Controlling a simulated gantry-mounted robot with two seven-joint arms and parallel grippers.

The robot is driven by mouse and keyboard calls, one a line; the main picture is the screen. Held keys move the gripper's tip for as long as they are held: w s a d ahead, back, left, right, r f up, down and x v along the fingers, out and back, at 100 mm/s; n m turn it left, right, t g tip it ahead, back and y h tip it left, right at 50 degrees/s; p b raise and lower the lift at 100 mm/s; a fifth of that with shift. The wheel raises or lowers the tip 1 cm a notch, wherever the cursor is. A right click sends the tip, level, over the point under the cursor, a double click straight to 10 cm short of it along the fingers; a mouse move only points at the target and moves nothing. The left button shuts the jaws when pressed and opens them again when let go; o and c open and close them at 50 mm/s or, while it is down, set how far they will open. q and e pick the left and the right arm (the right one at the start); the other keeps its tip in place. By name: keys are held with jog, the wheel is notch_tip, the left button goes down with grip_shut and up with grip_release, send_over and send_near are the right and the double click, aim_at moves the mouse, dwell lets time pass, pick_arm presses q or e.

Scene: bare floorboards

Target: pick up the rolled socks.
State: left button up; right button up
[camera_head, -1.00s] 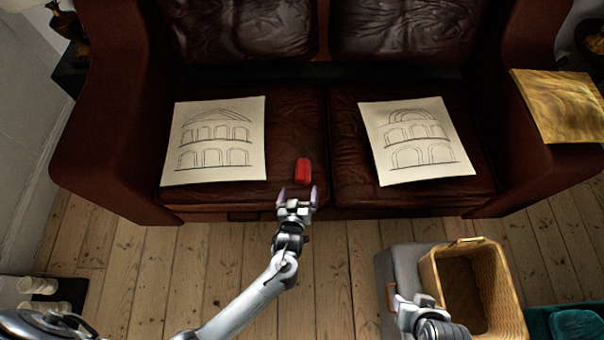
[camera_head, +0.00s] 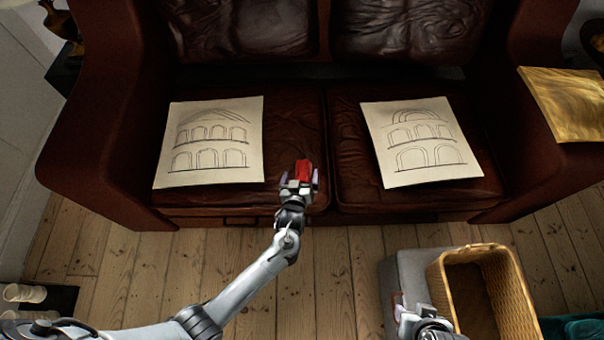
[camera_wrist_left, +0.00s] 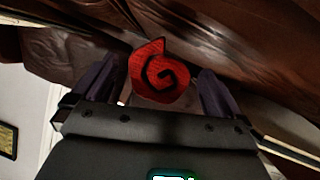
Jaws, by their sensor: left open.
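The rolled socks (camera_head: 303,169) are a small red bundle on the front of the dark leather sofa seat, near the gap between the cushions. In the left wrist view the rolled socks (camera_wrist_left: 160,74) show a dark spiral on their end. My left gripper (camera_head: 300,181) is open at the sofa's front edge, with its fingers on either side of the near end of the socks. In the wrist view gaps show between the socks and both fingers. My right gripper (camera_head: 412,312) is at the bottom, over the grey block's edge; its jaws are unclear.
Two arch drawings lie on the seat, one left (camera_head: 210,143) and one right (camera_head: 419,143). A wicker basket (camera_head: 437,285) stands on the floor at lower right beside a grey block (camera_head: 402,270).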

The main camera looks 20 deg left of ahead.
pick_arm(q)
jog(key=shift+s, duration=0.1)
jog(key=shift+c, duration=0.2)
jog(key=c, duration=1)
jog(key=shift+r, duration=0.1)
